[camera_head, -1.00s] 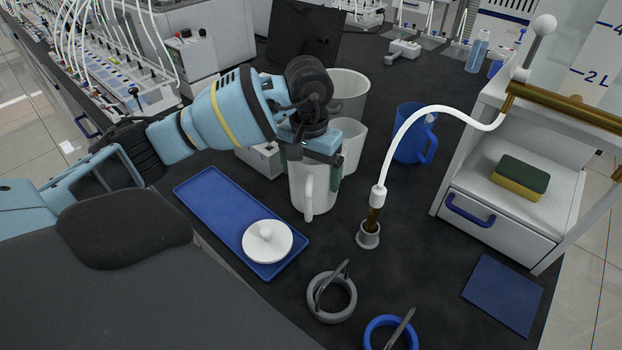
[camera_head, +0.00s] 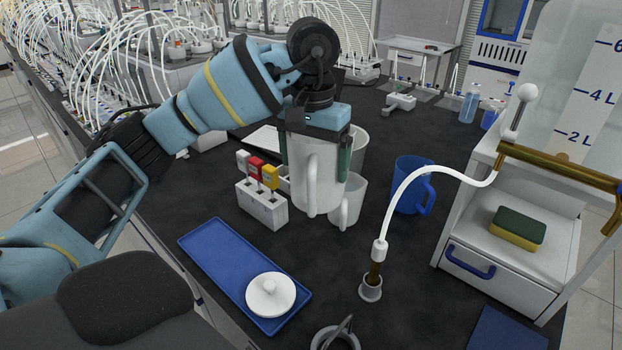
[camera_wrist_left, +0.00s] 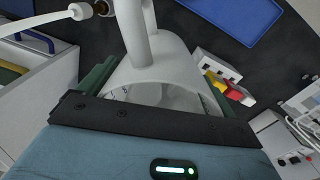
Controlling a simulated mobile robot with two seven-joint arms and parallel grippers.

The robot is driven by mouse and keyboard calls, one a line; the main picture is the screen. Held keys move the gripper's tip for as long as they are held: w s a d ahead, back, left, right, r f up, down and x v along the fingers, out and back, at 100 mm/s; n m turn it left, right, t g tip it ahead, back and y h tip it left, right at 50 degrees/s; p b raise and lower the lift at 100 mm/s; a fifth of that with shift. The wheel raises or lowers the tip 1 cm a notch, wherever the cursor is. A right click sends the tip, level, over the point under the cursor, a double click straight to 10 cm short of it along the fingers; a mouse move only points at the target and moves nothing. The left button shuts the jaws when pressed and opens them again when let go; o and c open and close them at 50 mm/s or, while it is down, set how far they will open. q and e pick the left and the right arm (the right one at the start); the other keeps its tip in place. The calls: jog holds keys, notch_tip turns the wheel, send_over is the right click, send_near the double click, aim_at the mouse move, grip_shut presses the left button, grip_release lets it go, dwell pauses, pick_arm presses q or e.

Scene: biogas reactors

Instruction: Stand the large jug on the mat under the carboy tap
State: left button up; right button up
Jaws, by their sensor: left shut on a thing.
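The large white jug (camera_head: 312,185) hangs upright from my left gripper (camera_head: 315,150), which is shut on its upper part from above. Its base appears to be off the bench, with the handle facing the head camera. The left wrist view shows the jug (camera_wrist_left: 165,65) between the green fingers. The blue mat (camera_head: 507,330) lies at the bottom right, partly cut off by the frame. The carboy (camera_head: 575,85) with level marks stands at the right, and its brass tap pipe (camera_head: 560,165) runs along its front. My right gripper is not in view.
A blue tray (camera_head: 215,250) with a white lid (camera_head: 270,295) lies front left. A white hose ends in a small grey holder (camera_head: 371,288) between jug and mat. A blue jug (camera_head: 410,185), a beaker (camera_head: 347,205), a probe block (camera_head: 262,208) and a drawer cabinet (camera_head: 495,265) stand around.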

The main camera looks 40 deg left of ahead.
pick_arm(q)
jog(key=shift+r, duration=0.95)
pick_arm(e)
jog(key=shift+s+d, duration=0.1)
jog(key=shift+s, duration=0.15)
pick_arm(q)
jog(key=shift+d, duration=0.1)
jog(key=s+d+f+m+p, duration=0.1)
jog(key=s+d+f+p, duration=0.2)
jog(key=s+d+f, duration=0.5)
jog(key=shift+d+f+m+p, duration=0.3)
jog(key=shift+d+f, duration=0.1)
jog(key=shift+d, duration=0.4)
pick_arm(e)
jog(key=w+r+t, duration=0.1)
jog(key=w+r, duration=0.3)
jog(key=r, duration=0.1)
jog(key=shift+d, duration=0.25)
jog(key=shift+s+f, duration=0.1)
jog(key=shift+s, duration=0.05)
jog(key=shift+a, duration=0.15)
pick_arm(q)
jog(key=s+f, duration=0.4)
jog(key=f, duration=0.1)
jog(key=shift+s, duration=0.1)
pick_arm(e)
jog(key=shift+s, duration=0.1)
